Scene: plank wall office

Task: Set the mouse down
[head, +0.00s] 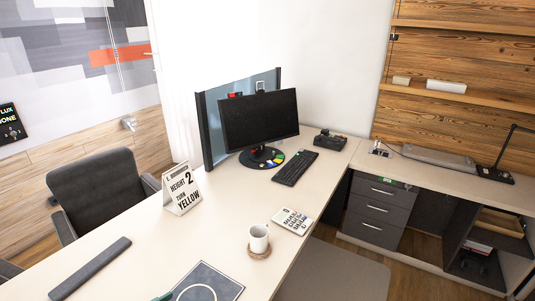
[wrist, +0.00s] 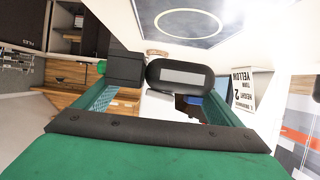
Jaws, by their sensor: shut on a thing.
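The mouse (wrist: 185,76) shows in the wrist view as a dark rounded body with a grey rectangle on its face. My gripper (wrist: 168,84) has green fingers with dark pads and is shut on the mouse. The mouse hides part of the right finger. In the head view only a small green piece of my gripper (head: 163,297) shows at the bottom edge, and the mouse is out of sight. A dark square mat with a pale ring (head: 228,284) lies on the desk just right of it. The mat (wrist: 236,18) also shows beyond the mouse in the wrist view.
On the desk (head: 150,255) stand a white mug (head: 259,238) on a coaster, a calculator (head: 292,220), a keyboard (head: 295,168), a monitor (head: 258,118) and a folded sign (head: 183,190). A dark grey bar (head: 90,268) lies at left. Desk between bar and mat is bare.

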